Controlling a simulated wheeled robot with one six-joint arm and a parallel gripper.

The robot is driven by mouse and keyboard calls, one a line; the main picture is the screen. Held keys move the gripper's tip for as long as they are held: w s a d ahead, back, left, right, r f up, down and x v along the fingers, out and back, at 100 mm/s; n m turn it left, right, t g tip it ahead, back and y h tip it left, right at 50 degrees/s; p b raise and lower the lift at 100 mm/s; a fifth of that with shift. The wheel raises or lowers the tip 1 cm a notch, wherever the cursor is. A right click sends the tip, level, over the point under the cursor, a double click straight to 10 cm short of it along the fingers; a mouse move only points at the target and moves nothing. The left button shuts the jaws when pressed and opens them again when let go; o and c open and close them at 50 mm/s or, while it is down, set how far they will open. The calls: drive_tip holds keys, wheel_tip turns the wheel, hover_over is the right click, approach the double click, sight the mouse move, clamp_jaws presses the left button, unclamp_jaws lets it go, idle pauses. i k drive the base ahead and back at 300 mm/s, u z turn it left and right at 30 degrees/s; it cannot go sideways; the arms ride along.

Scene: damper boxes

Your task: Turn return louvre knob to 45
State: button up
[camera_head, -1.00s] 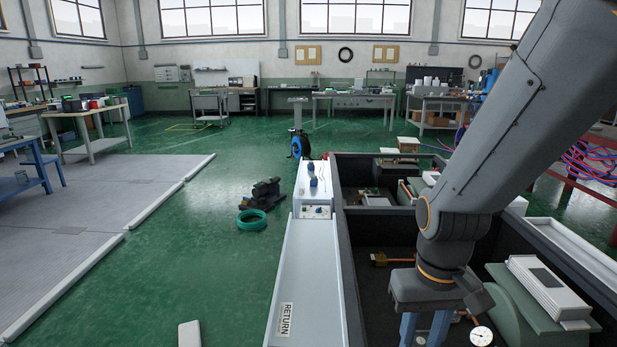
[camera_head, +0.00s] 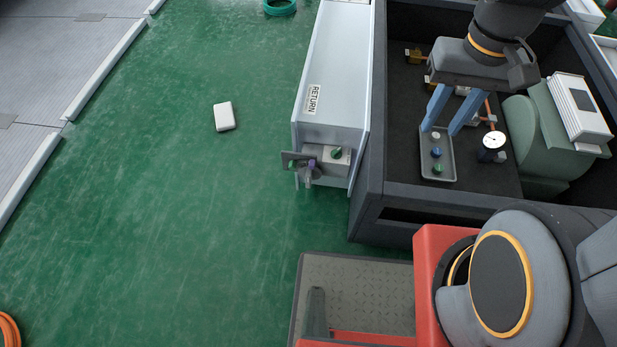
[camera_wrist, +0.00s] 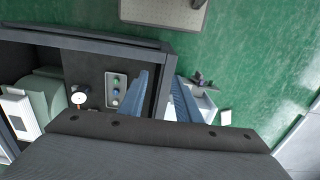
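The long white duct marked RETURN (camera_head: 332,75) runs along the left of the dark box. Beside that are a grey bladed part (camera_head: 298,162) and a small purple piece (camera_head: 311,164). I cannot read any angle marks. My gripper (camera_head: 442,130) is open and empty, above the dark box and right of the duct end.
A small tray (camera_head: 437,177) with white, blue and green knobs lies below my fingers. A gauge (camera_head: 492,146) and a green housing (camera_head: 540,135) are to the right. The dark box's wall (camera_head: 372,100) stands between my gripper and the duct. The green floor at left is mostly clear.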

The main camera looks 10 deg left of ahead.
sight(310, 175)
drive_tip(key=z, duration=0.85)
drive_tip(key=k, duration=0.9)
drive_tip(key=u, duration=0.85)
drive_tip(key=i, duration=0.5)
